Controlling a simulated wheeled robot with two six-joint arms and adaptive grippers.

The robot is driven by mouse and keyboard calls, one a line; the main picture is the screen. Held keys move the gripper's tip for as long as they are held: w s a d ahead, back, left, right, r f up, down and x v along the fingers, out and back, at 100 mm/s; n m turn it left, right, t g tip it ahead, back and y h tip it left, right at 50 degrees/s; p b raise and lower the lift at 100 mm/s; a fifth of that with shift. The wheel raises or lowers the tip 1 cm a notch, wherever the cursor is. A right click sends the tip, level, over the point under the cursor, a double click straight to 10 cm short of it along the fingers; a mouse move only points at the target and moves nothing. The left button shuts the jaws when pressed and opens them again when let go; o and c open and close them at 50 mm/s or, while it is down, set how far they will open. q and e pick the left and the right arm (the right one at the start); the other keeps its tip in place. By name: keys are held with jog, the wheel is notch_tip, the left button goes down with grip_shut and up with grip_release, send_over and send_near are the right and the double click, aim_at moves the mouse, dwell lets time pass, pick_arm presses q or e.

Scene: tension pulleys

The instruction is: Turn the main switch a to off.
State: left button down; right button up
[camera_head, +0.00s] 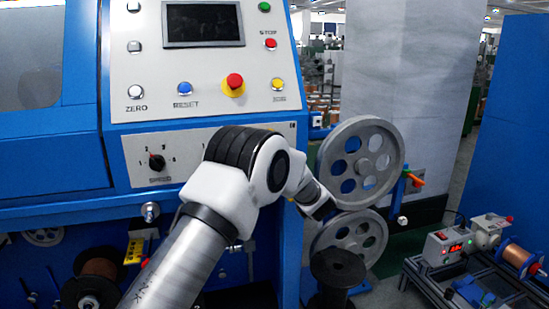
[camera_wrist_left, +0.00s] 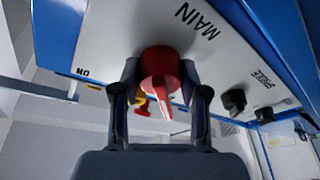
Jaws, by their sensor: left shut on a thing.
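The main switch (camera_wrist_left: 161,70) shows in the left wrist view as a red rotary knob with a pointed handle. It is mounted on a white panel (camera_wrist_left: 145,30) marked MAIN, with an ON label at the left. My left gripper (camera_wrist_left: 158,72) has one dark finger on each side of the red knob and is shut on it. An OFF label cannot be made out. In the head view my left arm comes in from the bottom and bends to the right in front of the machine. The main switch and the left fingertips cannot be made out there. My right gripper is not in view.
Black knobs (camera_wrist_left: 233,101) sit on the same panel, to the right of the switch. In the head view, a control panel has a red emergency button (camera_head: 234,82) and a selector dial (camera_head: 156,162). Grey pulleys (camera_head: 358,161) stand close to the right of my arm.

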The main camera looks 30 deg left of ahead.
pick_arm(q)
jog(key=shift+f, duration=0.1)
dwell(0.3)
jog(key=c, duration=0.6)
grip_release()
jog(key=v, duration=1.2)
